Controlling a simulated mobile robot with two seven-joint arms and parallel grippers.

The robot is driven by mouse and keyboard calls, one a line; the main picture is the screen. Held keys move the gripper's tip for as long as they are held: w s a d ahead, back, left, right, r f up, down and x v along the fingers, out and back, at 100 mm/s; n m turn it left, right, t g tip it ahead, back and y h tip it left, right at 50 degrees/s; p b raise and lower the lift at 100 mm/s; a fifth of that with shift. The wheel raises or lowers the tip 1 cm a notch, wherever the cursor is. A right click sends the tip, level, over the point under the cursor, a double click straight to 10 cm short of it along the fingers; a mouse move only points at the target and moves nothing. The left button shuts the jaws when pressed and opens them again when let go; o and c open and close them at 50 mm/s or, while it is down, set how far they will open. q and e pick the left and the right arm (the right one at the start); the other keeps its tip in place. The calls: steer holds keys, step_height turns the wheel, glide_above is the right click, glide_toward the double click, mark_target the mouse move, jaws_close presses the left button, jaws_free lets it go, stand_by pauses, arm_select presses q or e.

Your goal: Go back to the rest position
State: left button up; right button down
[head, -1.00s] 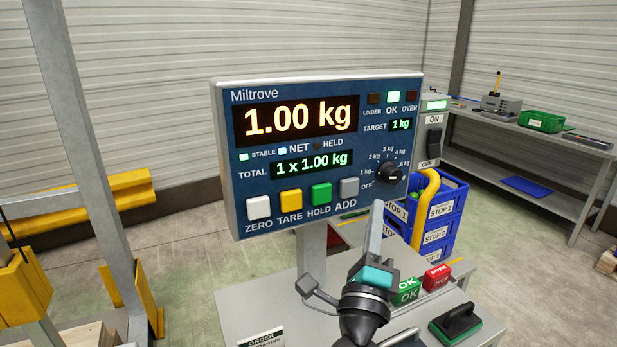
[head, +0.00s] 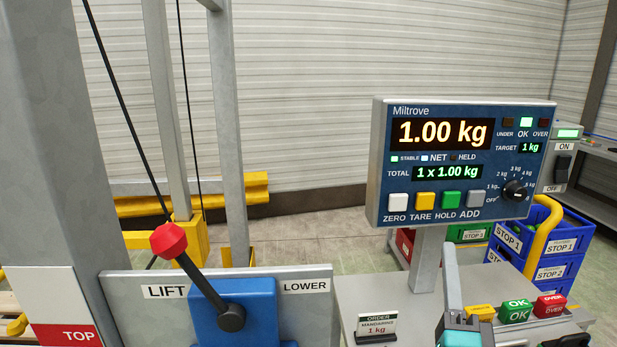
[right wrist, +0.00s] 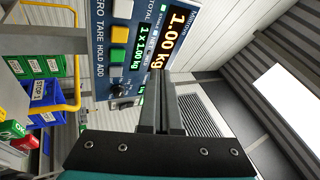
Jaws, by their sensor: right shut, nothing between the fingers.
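My right gripper (head: 452,278) stands at the lower right of the head view, fingers pointing up, just in front of the Miltrove scale display (head: 462,165). Its fingers are together and hold nothing. In the right wrist view the closed fingers (right wrist: 168,100) point toward the display panel (right wrist: 130,40), with no contact that I can make out. The display reads 1.00 kg, the total reads 1 x 1.00 kg, and the OK lamp is lit. My left gripper is not in view.
A lever with a red knob (head: 169,240) stands on a blue base (head: 235,308) between LIFT and LOWER labels. A grey column (head: 52,150) rises at the left. An order sign (head: 377,327), OK block (head: 515,311) and OVER block (head: 550,306) are on the bench. Blue STOP crates (head: 560,240) stand behind.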

steer(key=s+a+f+n+g+y, duration=0.2)
steer(key=a+f+n+y, duration=0.2)
steer(key=a+n+y, duration=0.6)
steer(key=s+a+f+n+g+y, duration=0.1)
steer(key=s+f+n+g, duration=0.1)
steer(key=f+n+g, duration=0.3)
steer(key=s+a+f+n+g+y, duration=0.1)
steer(key=s+a+f+n+g, duration=0.15)
steer(key=f, duration=0.45)
steer(key=s+d+f+n+g+h, duration=0.25)
steer(key=s+d+f+g, duration=0.25)
steer(key=s+f, duration=0.25)
steer(key=s+d+f+n+g+h, duration=0.1)
steer(key=s+d+f+g+h, duration=0.4)
steer(key=s, duration=0.4)
step_height(320, 180, down, 24)
steer(key=s+g+y+b, duration=0.1)
steer(key=s+b, duration=0.1)
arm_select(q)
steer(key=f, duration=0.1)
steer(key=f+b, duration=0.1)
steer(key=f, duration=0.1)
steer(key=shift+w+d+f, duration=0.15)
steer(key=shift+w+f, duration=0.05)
arm_select(e)
steer(key=s+d+f+g, duration=0.1)
steer(key=s+d+f, duration=0.1)
steer(key=s+f, duration=1.3)
steer(key=shift+f+n, duration=0.4)
steer(key=shift+f, duration=0.05)
